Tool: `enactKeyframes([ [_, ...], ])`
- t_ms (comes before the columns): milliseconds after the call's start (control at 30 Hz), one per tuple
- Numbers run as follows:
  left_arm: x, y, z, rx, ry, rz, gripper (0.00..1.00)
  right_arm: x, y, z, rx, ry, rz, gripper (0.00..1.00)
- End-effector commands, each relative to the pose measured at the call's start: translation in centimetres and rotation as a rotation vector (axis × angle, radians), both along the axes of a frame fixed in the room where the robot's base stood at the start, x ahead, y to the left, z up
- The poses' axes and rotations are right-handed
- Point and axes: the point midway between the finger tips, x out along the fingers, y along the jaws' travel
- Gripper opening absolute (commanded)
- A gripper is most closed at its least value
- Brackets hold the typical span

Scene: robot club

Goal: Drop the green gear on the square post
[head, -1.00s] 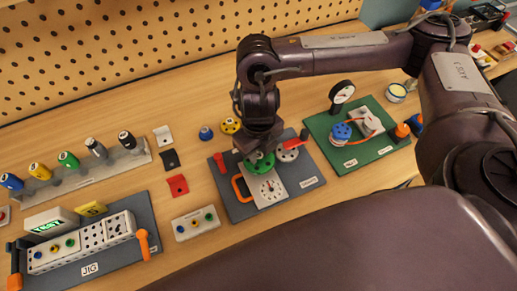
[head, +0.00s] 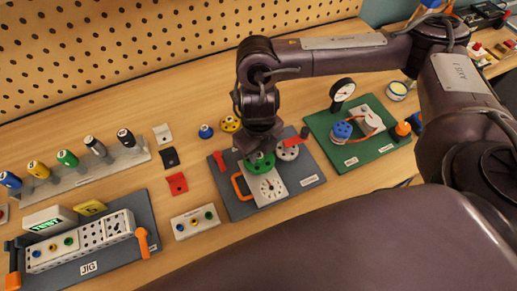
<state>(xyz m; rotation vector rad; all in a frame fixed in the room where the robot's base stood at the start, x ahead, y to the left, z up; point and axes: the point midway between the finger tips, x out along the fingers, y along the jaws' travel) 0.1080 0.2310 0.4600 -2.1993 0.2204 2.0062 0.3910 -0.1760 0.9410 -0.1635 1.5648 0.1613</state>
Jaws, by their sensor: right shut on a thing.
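My right gripper (head: 257,150) points down over the dark grey board in the middle of the table. It is shut on the green gear (head: 260,163), which shows just below the jaws. The gear is over the back edge of a pale plate (head: 270,187) with a dial face. I cannot tell whether the gear touches anything below it. The square post cannot be made out; the gripper and gear cover that area. My left gripper is not in view.
On the dark board (head: 240,210) are a grey-white gear (head: 287,152), a red piece (head: 219,161) and an orange handle (head: 240,187). Yellow (head: 230,124) and blue (head: 206,131) round parts lie behind it. A green board (head: 375,152) stands right, a jig left.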

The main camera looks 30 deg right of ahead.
Motion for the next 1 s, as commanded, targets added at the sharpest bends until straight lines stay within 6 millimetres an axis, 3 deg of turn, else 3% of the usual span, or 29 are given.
enactKeyframes([
  [800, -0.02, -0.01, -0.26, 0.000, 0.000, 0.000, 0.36, 0.05, 0.02, -0.53, 0.000, -0.001, 0.000, 0.02],
  [833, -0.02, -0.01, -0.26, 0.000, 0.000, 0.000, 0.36, 0.05, 0.02, -0.52, 0.000, -0.001, 0.000, 0.25],
  [933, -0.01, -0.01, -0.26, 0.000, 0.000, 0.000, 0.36, 0.06, 0.02, -0.52, 0.000, -0.001, 0.000, 0.37],
  [1000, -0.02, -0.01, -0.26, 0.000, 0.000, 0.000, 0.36, 0.05, 0.01, -0.52, 0.000, -0.001, 0.000, 0.37],
])
